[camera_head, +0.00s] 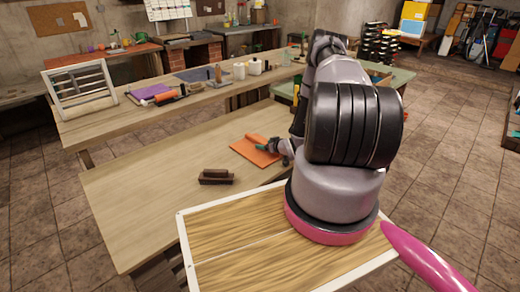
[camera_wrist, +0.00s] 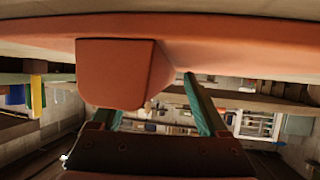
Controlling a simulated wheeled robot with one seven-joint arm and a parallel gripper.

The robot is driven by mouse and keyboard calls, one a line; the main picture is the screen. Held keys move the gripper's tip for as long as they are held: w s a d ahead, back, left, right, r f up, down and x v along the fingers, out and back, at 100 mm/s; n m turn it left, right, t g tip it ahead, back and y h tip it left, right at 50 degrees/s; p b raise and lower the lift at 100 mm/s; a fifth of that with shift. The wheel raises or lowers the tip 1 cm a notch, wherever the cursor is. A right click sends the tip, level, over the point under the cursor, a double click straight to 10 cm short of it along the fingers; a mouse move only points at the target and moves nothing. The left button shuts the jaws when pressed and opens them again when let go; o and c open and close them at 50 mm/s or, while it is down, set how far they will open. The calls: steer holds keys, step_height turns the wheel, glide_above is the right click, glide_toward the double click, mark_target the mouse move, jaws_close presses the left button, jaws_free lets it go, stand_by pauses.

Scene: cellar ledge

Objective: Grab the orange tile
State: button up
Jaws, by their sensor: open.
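A flat orange square (camera_head: 250,155) lies on the long wooden table, with a raised orange piece (camera_head: 255,138) at its far side. Which of the two is the tile I cannot tell. My gripper (camera_head: 272,151) is low at the square's right side. In the wrist view an orange slab (camera_wrist: 230,35) spans the top, and an orange block (camera_wrist: 115,70) juts from it. My gripper's teal fingers (camera_wrist: 150,95) are apart; the block overlaps the left finger, and the right finger stands clear of it. Whether they touch is unclear.
A dark brown block-like object (camera_head: 215,177) lies left of the square on the wooden table (camera_head: 145,205). The tabletop's left part is clear. Behind, a second bench (camera_head: 110,130) holds a white frame (camera_head: 80,90), a purple item (camera_head: 152,92) and white containers (camera_head: 255,67).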

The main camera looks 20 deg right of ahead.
jaws_close()
stand_by(1.3)
